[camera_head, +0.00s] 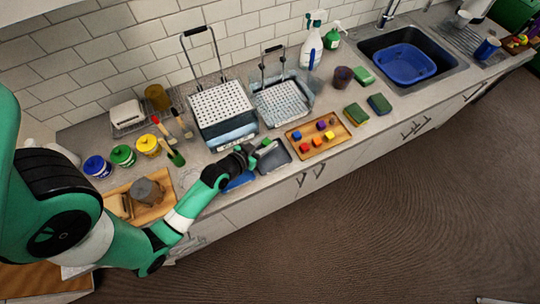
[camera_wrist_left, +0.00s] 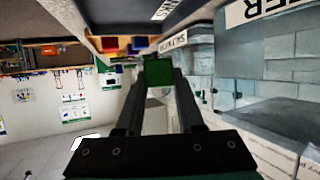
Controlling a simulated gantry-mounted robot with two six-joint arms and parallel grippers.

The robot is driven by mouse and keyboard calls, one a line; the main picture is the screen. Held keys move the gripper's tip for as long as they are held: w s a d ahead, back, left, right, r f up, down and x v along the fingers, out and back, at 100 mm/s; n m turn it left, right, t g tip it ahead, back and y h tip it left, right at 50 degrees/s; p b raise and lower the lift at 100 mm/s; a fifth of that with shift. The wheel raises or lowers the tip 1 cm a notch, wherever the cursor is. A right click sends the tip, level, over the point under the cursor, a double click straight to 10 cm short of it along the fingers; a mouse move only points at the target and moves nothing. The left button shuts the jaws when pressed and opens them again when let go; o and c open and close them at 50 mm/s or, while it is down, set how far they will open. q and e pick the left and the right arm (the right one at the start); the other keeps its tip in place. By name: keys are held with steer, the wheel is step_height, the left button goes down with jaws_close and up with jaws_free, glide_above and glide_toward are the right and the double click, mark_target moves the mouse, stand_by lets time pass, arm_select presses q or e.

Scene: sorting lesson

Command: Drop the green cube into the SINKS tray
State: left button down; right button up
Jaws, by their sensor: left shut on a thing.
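My left gripper (camera_head: 258,148) is shut on the green cube (camera_wrist_left: 158,72), which sits between the fingertips in the left wrist view. In the head view the green cube (camera_head: 266,142) shows as a small green patch at the fingertips, above or near a dark grey tray (camera_head: 280,163). A blue tray (camera_head: 238,183) lies to its left, partly hidden by my arm. I cannot read from the head view which tray is SINKS. In the left wrist view a dark tray edge with a partly cut-off label (camera_wrist_left: 167,9) is at the top. My right gripper is not in view.
A wooden tray (camera_head: 340,142) with several coloured cubes stands to the right. Two perforated racks (camera_head: 218,103) (camera_head: 281,101) stand behind. Paint pots (camera_head: 122,155) and brushes are at the left; sponges (camera_head: 379,104) and the sink (camera_head: 440,48) are at the right.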

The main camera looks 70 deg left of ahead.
arm_select(q)
steer(key=shift+c, duration=2.2)
jaws_free()
steer(key=v, duration=1.1)
steer(key=shift+s+r, duration=0.15)
steer(key=shift+s, duration=0.1)
steer(key=shift+d, duration=0.15)
